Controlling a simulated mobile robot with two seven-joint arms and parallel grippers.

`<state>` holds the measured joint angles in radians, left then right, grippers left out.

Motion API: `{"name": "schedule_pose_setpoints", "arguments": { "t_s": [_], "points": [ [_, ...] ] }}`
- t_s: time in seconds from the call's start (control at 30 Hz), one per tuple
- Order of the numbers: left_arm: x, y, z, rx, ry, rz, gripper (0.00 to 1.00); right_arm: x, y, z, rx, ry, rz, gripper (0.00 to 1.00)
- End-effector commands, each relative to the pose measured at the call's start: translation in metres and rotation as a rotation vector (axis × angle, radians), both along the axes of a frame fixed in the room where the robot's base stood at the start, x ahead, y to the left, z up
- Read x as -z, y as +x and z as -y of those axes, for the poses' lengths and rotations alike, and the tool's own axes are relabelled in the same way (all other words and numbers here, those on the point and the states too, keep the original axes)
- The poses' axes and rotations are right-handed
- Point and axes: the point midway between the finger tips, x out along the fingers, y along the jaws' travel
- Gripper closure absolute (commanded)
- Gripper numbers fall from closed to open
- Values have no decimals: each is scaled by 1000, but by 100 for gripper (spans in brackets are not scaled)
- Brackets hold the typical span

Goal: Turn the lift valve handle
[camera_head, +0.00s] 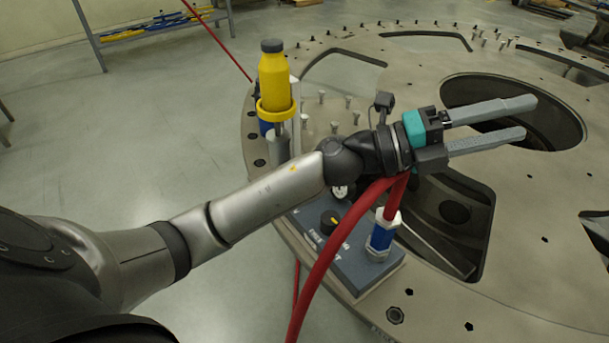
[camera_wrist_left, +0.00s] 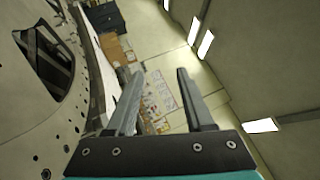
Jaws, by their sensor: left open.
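A grey-blue control box (camera_head: 350,262) sits at the near edge of the turret plate (camera_head: 400,318). It carries a dark round knob (camera_head: 329,221) with a yellow mark, which looks like the lift valve handle. My left gripper (camera_head: 521,117) is open and empty. It is above the plate, up and right of the knob and apart from it, with its fingers toward the large round hole. My left forearm and wrist pass above the box and cover part of it. In the left wrist view the open fingers (camera_wrist_left: 160,76) have nothing between them, and the knob does not show. My right gripper is not in view.
A red hose (camera_head: 330,250) rises past the box near my wrist, above a blue fitting (camera_head: 383,236). A yellow bottle (camera_head: 275,80) stands in a yellow holder behind my forearm. Several bolts stand on the plate. The floor at left is clear.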

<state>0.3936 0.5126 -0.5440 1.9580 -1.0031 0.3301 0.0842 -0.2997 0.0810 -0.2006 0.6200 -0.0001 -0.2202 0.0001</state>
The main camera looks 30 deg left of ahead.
Motion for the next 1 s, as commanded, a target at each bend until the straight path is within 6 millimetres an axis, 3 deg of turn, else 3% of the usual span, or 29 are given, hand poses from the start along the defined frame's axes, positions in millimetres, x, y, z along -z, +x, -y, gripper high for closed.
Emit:
{"name": "schedule_pose_setpoints", "arguments": {
  "t_s": [0.17, 0.27, 0.37, 0.47, 0.63, 0.8, 0.9, 1.0],
  "points": [
    [31, -12, 16, 193, 376, 171, 48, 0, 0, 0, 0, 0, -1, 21],
    [58, -12, 7, 283, 600, 222, 48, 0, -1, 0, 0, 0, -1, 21],
    [85, -7, -15, 359, 833, 243, 48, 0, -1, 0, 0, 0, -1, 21],
    [108, 1, -52, 417, 1068, 227, 48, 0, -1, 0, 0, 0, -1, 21],
    [128, 16, -140, 478, 1456, 108, 48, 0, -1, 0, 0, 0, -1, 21],
    [119, 19, -229, 493, 1751, -85, 48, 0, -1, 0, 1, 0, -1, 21],
    [109, 15, -265, 491, 1852, -186, 48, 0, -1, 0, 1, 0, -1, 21],
    [102, 11, -284, 491, 1905, -249, 48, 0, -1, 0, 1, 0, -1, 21]
  ]
}}
